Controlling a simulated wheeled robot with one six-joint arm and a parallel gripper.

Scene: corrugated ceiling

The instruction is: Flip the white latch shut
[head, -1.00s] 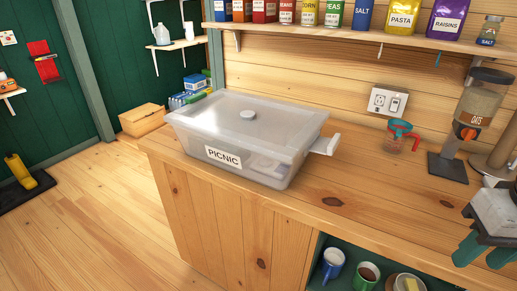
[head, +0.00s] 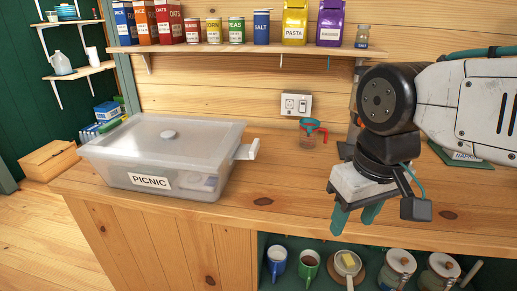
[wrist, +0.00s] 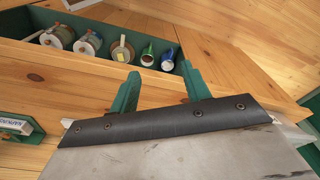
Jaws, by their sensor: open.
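A clear lidded box (head: 160,158) labelled PICNIC stands on the wooden counter, its lid lying on top. The white latch (head: 247,149) sticks out sideways from the box's right end, away from its wall. My gripper (head: 355,221) has two green fingers and is to the right of the latch, apart from it, near the counter's front edge. In the wrist view my gripper (wrist: 160,70) shows its fingers spread with nothing between them. The box and latch are not clearly visible in the wrist view.
A red and teal cup-like item (head: 310,132) stands at the back of the counter under an outlet (head: 296,105). Mugs (head: 309,262) and jars sit on the open shelf below. A food shelf (head: 240,47) runs above. The counter between latch and gripper is clear.

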